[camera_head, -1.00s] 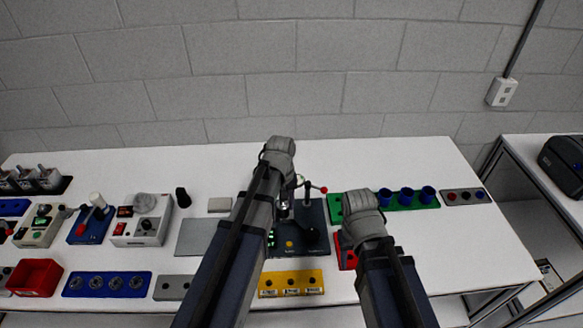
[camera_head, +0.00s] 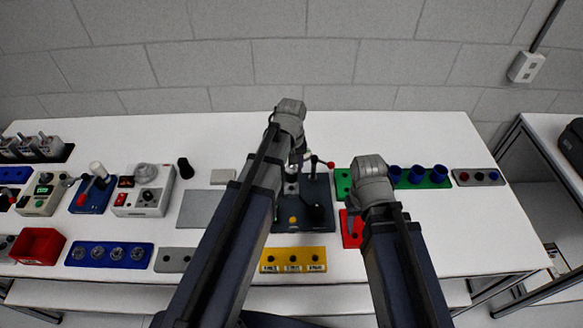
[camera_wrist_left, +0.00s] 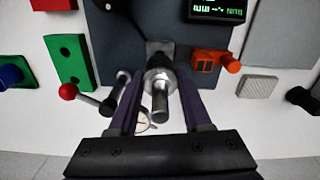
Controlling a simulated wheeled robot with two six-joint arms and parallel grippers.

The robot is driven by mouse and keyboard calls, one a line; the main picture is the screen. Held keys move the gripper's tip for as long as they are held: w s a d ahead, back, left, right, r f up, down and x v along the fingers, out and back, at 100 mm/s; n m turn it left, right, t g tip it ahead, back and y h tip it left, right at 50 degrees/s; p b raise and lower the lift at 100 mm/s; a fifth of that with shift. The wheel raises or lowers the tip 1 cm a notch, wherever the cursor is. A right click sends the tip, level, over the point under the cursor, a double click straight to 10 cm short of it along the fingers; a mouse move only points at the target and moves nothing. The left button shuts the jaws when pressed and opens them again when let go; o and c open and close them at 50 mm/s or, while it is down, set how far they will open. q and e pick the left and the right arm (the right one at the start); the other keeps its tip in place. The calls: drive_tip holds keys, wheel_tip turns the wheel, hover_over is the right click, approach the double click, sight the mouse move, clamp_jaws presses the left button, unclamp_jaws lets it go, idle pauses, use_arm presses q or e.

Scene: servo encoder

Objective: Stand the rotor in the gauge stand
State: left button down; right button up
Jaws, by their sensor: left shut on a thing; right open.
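My left gripper (camera_wrist_left: 160,108) is shut on the rotor (camera_wrist_left: 160,88), a silver shaft with a wider collar, seen between its fingers in the left wrist view. In the head view my left gripper (camera_head: 298,158) is above the back part of the dark station plate (camera_head: 318,190). That plate carries a lit display (camera_wrist_left: 217,10), a lever with a red ball (camera_wrist_left: 68,92) and a small round dial (camera_wrist_left: 144,122), so it looks like the gauge stand. Whether the rotor touches it I cannot tell. My right gripper (camera_head: 371,180) is over the red block; its fingertips are hidden.
A green block with blue cups (camera_head: 437,175) and a red block (camera_head: 352,230) lie to the right. A yellow block (camera_head: 293,260) is in front. A grey plate (camera_head: 207,209), a small grey block (camera_head: 222,176) and several devices fill the left.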

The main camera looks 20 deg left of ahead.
use_arm(q)
drive_tip(key=shift+f, duration=0.65)
use_arm(e)
drive_tip(key=shift+f, duration=0.65)
use_arm(q)
drive_tip(key=shift+f+b, duration=0.35)
drive_tip(key=shift+b, duration=0.2)
use_arm(e)
drive_tip(key=shift+f, duration=0.35)
use_arm(q)
drive_tip(key=shift+f+b, duration=0.65)
drive_tip(key=shift+f, duration=0.05)
use_arm(e)
drive_tip(key=shift+f, duration=0.65)
use_arm(q)
drive_tip(key=shift+f, duration=0.1)
use_arm(e)
drive_tip(key=shift+f, duration=0.15)
use_arm(q)
drive_tip(key=shift+f+b, duration=0.7)
drive_tip(key=shift+b, duration=0.1)
use_arm(e)
drive_tip(key=shift+f, duration=0.65)
use_arm(q)
unclamp_jaws()
drive_tip(key=shift+r, duration=0.1)
use_arm(e)
drive_tip(key=shift+r, duration=0.1)
